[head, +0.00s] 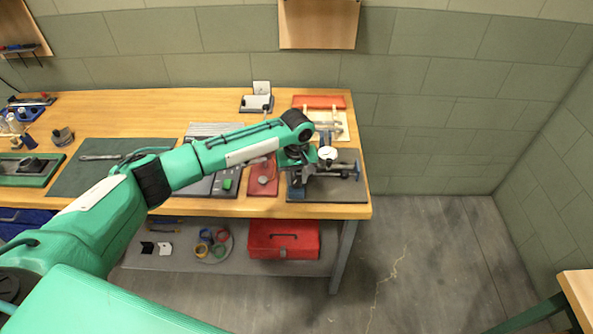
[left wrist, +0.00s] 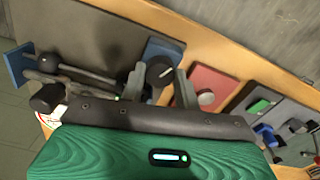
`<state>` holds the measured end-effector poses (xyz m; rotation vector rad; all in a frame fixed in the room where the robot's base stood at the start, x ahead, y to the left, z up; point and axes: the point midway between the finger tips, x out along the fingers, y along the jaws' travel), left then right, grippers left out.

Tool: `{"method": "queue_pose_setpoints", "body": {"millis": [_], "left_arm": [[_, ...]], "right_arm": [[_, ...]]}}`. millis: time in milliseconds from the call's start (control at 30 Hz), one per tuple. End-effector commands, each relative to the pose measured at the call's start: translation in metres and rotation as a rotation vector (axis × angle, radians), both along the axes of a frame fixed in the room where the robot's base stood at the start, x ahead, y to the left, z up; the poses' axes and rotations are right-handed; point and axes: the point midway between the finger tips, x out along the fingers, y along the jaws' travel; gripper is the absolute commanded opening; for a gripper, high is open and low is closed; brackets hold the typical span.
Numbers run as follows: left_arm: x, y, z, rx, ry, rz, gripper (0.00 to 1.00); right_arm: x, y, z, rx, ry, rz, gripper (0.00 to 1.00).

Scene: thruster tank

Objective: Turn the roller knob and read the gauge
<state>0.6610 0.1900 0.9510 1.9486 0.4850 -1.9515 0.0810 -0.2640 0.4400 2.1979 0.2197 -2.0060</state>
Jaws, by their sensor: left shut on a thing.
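The black roller knob (left wrist: 160,70) has a pale line on its face and sits between the two fingers of my left gripper (left wrist: 160,84) in the left wrist view. The fingers are shut on its sides. In the head view my left gripper (head: 296,164) is over the fixture at the bench's right end and hides the knob. The round white gauge (head: 327,153) stands just right of the gripper; its reading is too small to tell. The fixture has metal rods (left wrist: 85,73), blue blocks (left wrist: 18,64) and a dark base plate (head: 345,190). My right gripper is out of view.
A red plate (head: 264,178) with a round grey button and a panel with a green button (head: 227,184) lie left of the fixture. A red-topped wooden frame (head: 320,102) stands behind it. The wooden bench (head: 130,104) ends just right of the base plate.

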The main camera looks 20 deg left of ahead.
Motion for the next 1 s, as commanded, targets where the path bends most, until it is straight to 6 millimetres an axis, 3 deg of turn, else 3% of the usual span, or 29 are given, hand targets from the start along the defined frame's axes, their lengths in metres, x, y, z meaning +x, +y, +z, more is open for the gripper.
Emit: {"method": "queue_pose_setpoints", "body": {"millis": [33, 400, 1000], "left_arm": [[-0.001, 0.000, 0.004, -0.001, 0.003, -0.042, 0.09], [0.000, 0.000, 0.003, -0.002, 0.001, -0.394, 0.09], [0.001, 0.000, 0.002, -0.002, -0.001, -0.965, 0.09]], "right_arm": [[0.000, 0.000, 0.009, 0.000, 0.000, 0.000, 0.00], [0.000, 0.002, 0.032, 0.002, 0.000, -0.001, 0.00], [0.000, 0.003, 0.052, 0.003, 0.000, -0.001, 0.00]]}}
